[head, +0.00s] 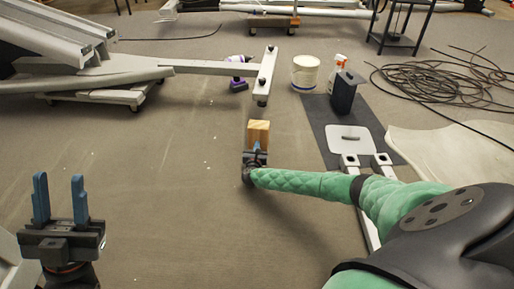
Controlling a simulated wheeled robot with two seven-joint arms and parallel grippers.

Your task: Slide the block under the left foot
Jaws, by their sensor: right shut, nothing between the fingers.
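A light wooden block (259,132) lies on the grey floor near the middle of the head view. My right gripper (255,150) is low at the floor on the near side of the block, its fingers right up against or just short of it; contact cannot be told. It is shut with nothing between its fingers. The grey elliptical machine (110,75) ends in a crossbar (264,75) with a dark foot (261,103) at its near end, just beyond the block. The block and foot appear apart. My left gripper (60,200) is open and empty at the lower left.
Coiled cable (440,80) lies at right. The left-centre floor is clear.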

